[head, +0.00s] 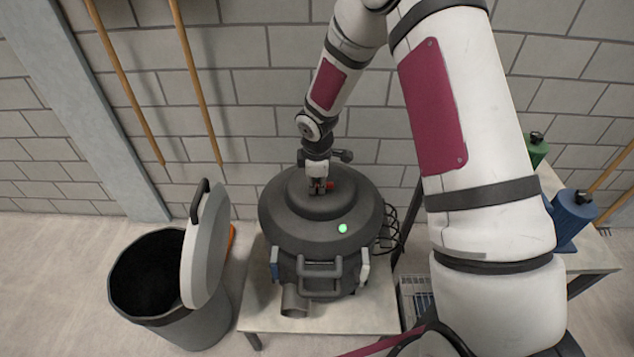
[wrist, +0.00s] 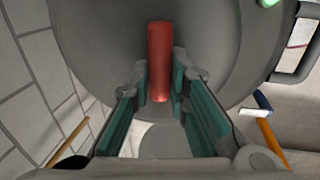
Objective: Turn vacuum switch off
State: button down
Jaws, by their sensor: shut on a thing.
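The vacuum (head: 285,220) is a dark grey round drum on a low table, with a domed lid and a lit green light (head: 343,228) on its front. The light also shows at the top right of the wrist view (wrist: 268,2). The vacuum switch is a red lever (wrist: 160,55) on top of the lid; in the head view only a bit of red (head: 330,185) shows beside my fingers. My gripper (head: 318,188) is at the lid's top, and in the wrist view its teal-padded fingers (wrist: 160,88) are shut on the near end of the red lever.
A dark bin (head: 190,315) with its grey lid (head: 205,245) tipped up stands left of the low table (head: 355,315). Two wooden poles (head: 196,80) lean on the block wall behind.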

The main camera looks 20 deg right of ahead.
jog(key=c, duration=1.5)
grip_release()
jog(key=shift+c, duration=0.2)
notch_tip(320, 180, up, 12)
jog(key=s, duration=0.2)
jog(key=shift+a+f, duration=0.15)
jog(key=shift+a, duration=0.15)
jog(key=shift+s, duration=0.1)
